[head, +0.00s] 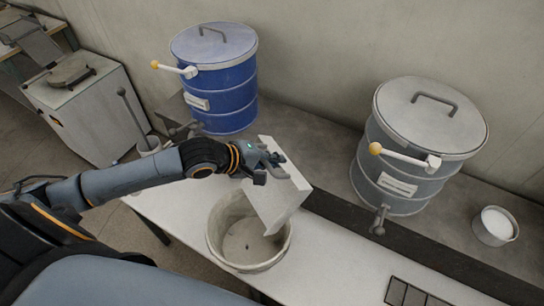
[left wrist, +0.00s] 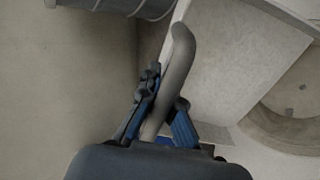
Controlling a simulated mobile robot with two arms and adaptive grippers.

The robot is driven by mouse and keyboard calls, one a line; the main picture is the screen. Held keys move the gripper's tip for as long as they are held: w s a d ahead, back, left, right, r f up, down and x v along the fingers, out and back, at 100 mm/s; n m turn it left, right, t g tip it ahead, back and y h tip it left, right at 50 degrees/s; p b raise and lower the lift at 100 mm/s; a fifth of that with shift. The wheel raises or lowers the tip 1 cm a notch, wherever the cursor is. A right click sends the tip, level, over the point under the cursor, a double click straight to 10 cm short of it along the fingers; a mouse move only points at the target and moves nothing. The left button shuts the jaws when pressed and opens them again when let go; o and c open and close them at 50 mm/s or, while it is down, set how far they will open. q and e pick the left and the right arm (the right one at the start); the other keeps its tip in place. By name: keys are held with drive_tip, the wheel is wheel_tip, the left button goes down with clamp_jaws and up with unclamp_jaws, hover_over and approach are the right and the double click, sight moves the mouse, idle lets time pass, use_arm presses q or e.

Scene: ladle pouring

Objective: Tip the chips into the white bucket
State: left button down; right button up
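My left gripper (head: 272,165) is shut on the grey handle of a white scoop (head: 280,207). The scoop is steeply tilted, with its lower end over the right part of the white bucket (head: 217,245). In the left wrist view the curved handle (left wrist: 178,75) passes between the blue fingers (left wrist: 165,112), beside the scoop's pale inner face (left wrist: 235,65). The bucket's rim (left wrist: 262,128) also shows there at the right. A few small dark specks lie on the bucket's bottom. I cannot make out chips in the scoop. My right gripper is not in view.
A blue drum (head: 222,90) and a grey drum (head: 400,180), both with lids and levers, stand behind the white table (head: 330,260). A small pot with white contents (head: 495,226) is at the right. A dark panel (head: 410,293) lies at the front right.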

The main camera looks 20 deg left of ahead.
use_arm(q)
drive_tip(key=w+d+p, duration=0.1)
drive_tip(key=p, duration=0.1)
drive_tip(key=w+d+g+y+p, duration=0.1)
drive_tip(key=p, duration=0.1)
drive_tip(key=shift+w+r+g, duration=0.3)
drive_tip(key=w, duration=0.1)
drive_tip(key=w+d+f+g+y, duration=0.1)
drive_tip(key=w+d+g, duration=0.1)
drive_tip(key=shift+w+d+f+y+p, duration=0.2)
drive_tip(key=shift+d+f+y+p, duration=0.05)
drive_tip(key=shift+f+y+p, duration=0.1)
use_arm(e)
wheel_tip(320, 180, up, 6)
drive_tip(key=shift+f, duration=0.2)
use_arm(q)
drive_tip(key=shift+r, duration=0.1)
drive_tip(key=w+d+f+g+y+b, duration=0.3)
drive_tip(key=w+f+g, duration=0.2)
drive_tip(key=f, duration=0.1)
drive_tip(key=shift+d+f, duration=0.25)
drive_tip(key=shift+f, duration=0.05)
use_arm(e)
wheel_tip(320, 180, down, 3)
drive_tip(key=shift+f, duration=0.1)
use_arm(q)
drive_tip(key=shift+s+a, duration=0.1)
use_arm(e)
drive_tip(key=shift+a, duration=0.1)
